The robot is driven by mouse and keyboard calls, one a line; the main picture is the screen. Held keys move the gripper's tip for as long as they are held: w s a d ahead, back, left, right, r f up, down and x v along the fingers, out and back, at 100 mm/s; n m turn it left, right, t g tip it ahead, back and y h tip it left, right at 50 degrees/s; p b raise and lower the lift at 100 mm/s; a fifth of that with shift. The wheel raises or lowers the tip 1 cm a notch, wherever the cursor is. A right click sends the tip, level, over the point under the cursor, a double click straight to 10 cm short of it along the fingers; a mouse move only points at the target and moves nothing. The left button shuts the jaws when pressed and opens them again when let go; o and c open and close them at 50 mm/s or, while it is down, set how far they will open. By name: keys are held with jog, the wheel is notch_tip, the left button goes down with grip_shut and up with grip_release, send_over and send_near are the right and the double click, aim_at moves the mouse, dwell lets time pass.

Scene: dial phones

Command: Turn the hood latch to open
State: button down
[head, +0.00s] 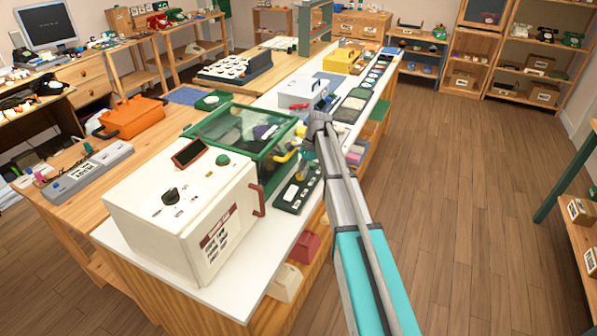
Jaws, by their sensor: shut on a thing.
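The hood (222,131) is a clear box with a green frame on the white counter, with dark things inside it. A yellow latch (281,158) shows at its right front side. My arm reaches in from the lower right and bends down at its wrist. My gripper (292,150) is at the hood's right side, shut on the latch. The fingertips are small and partly covered by my own wrist, so the exact hold and the latch's angle are hard to make out.
A cream machine (180,212) with a dark knob and red handle stands in front of the hood. A dark keypad panel (298,190) lies right of it. A white toolbox (303,92) and yellow box (342,61) stand behind. The wooden floor (470,180) at right is clear.

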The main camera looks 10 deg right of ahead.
jog(key=shift+w+d, duration=0.1)
jog(key=shift+w, duration=0.15)
jog(key=c, duration=0.7)
grip_release()
jog(key=shift+c, duration=0.2)
jog(key=shift+o, duration=0.6)
jog(key=shift+s, duration=0.1)
